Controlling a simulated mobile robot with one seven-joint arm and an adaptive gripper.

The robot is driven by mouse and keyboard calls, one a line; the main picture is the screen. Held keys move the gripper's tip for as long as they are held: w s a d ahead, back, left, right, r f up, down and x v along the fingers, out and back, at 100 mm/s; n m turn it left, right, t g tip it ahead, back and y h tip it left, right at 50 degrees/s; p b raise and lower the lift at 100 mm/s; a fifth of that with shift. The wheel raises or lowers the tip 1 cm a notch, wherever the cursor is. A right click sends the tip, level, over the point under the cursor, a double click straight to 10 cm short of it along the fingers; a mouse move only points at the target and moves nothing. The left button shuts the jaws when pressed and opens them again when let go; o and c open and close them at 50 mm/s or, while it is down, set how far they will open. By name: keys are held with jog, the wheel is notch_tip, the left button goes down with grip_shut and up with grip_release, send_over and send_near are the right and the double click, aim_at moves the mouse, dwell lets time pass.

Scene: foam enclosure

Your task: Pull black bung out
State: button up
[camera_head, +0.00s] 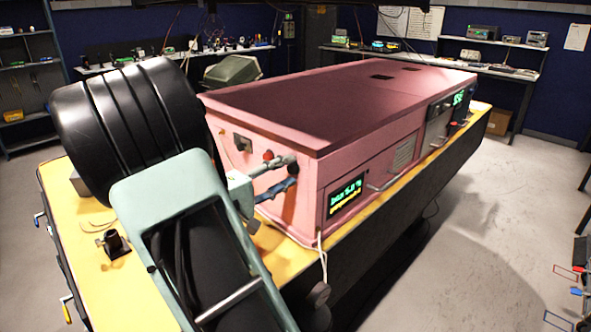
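A pink box-shaped enclosure (380,110) stands on a yellow-topped bench. Its near left end face carries grey pipe fittings (270,168) with a red knob, a blue part and dark ends. I cannot tell for sure which dark part is the black bung. My gripper cannot be made out. A large black ribbed body and a pale green frame fill the near left and hide part of the bench and the enclosure's left side.
The yellow bench top (75,215) shows at the left, with a loose cable near its edge. A white cable (322,255) hangs over the bench's front edge. Shelves and benches with equipment line the back walls. The grey floor (480,250) at the right is mostly clear.

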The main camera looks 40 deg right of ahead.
jog(key=shift+c, duration=0.4)
grip_shut()
jog(key=shift+a, duration=0.15)
jog(key=shift+s+a+b, duration=0.15)
jog(key=shift+a+b, duration=0.1)
jog(key=shift+a, duration=1.2)
jog(key=shift+s+a+b, duration=0.1)
jog(key=shift+a+b, duration=0.1)
jog(key=shift+a, duration=1.2)
